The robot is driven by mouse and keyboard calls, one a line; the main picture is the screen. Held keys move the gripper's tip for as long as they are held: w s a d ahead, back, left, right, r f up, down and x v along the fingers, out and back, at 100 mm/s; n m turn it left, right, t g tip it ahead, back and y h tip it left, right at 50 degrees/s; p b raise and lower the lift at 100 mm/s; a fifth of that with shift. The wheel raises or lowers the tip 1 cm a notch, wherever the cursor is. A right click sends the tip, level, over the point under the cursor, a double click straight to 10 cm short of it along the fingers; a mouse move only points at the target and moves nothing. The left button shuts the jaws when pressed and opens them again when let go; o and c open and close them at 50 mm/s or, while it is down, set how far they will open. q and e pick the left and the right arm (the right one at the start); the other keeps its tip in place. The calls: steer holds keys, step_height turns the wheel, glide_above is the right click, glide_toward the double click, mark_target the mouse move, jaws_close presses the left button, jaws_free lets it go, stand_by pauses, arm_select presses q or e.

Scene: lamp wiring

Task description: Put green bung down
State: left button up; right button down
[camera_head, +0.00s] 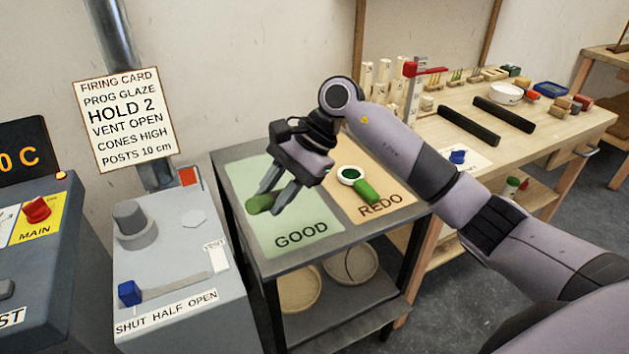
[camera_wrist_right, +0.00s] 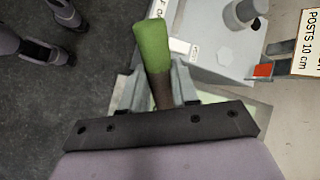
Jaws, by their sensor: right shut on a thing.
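My right gripper (camera_head: 274,199) is shut on the green bung (camera_head: 258,204), a stubby cylinder that pokes out to the left of the fingers. The gripper is over the pale green GOOD mat (camera_head: 318,226) on the grey table. In the right wrist view the bung (camera_wrist_right: 152,48) stands out past the right gripper (camera_wrist_right: 156,84), green at its far end and dark brown near the fingers. I cannot tell whether it touches the mat.
The orange REDO mat (camera_head: 392,203) is to the right, with a white-rimmed green cup (camera_head: 350,174) and a second green cylinder (camera_head: 367,191). A grey control box (camera_head: 180,260) with a blue slider (camera_head: 130,293) is left of the table. A wooden workbench (camera_head: 560,125) is behind.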

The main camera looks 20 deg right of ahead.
steer(key=w+d+r+m+t, duration=0.2)
steer(key=w+m+t, duration=0.3)
steer(key=m+t, duration=0.4)
steer(key=w+d+r+m+t, duration=0.25)
steer(key=w+m+t, duration=0.4)
steer(key=m, duration=0.45)
steer(key=shift+t, duration=0.45)
steer(key=f+b, duration=0.3)
steer(key=f, duration=0.3)
steer(key=f+b, duration=0.3)
steer(key=f, duration=0.4)
steer(key=f+b, duration=0.4)
steer(key=f, duration=0.2)
steer(key=shift+s+f, duration=0.35)
steer(key=shift+s, duration=0.05)
steer(key=shift+f, duration=0.2)
steer(key=shift+r, duration=0.15)
steer(key=c, duration=0.8)
jaws_free()
steer(key=shift+f, duration=0.2)
steer(key=shift+c, duration=0.2)
